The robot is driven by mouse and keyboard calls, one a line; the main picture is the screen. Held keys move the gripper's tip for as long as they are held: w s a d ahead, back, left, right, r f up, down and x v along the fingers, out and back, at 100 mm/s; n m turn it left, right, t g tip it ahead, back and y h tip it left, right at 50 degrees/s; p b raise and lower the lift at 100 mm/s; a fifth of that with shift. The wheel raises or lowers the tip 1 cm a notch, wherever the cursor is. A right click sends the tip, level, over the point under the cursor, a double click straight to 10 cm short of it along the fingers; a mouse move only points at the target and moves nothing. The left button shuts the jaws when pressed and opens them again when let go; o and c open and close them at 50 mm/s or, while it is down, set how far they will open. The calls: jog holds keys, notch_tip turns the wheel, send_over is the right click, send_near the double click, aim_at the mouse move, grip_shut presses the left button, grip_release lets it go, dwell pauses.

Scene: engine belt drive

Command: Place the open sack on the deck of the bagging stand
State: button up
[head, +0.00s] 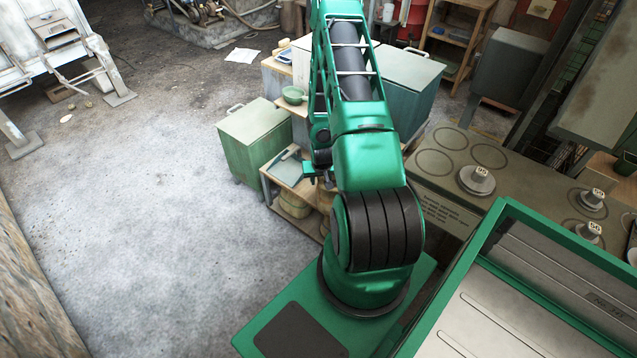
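I cannot make out an open sack in the head view, and I cannot tell which piece of furniture is the bagging stand. My green arm reaches up and away through the middle of the picture and hides part of what stands behind it. My gripper (317,177) seems to hang beside the arm, just over a low wooden shelf unit. It is small and dark, and I cannot tell whether its fingers are apart or hold anything.
The low wooden shelf unit (272,178) stands beside a green cabinet (250,140). A teal cabinet (410,85) stands behind my arm. A bench (455,192) at right carries round weights (477,180). The concrete floor at left (130,220) is clear. Paper (241,55) lies farther back.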

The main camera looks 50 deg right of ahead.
jog(key=v, duration=1)
jog(key=shift+r, duration=0.15)
jog(key=s+a+r+g, duration=0.1)
jog(key=s+a+r, duration=0.15)
jog(key=r, duration=0.85)
jog(key=s+a+r+g, duration=0.1)
jog(key=s+a+r, duration=0.15)
jog(key=r, duration=0.95)
jog(key=s+a+r+n+g+y, duration=0.1)
jog(key=s+a+r+y, duration=0.2)
jog(key=s+a+r, duration=0.9)
jog(key=s+r, duration=0.1)
jog(key=s, duration=0.2)
jog(key=shift+s+a+r+n, duration=0.2)
jog(key=shift+s+r+n, duration=0.1)
jog(key=shift+w+d+f, duration=0.1)
jog(key=shift+w+f, duration=0.15)
jog(key=shift+w, duration=0.4)
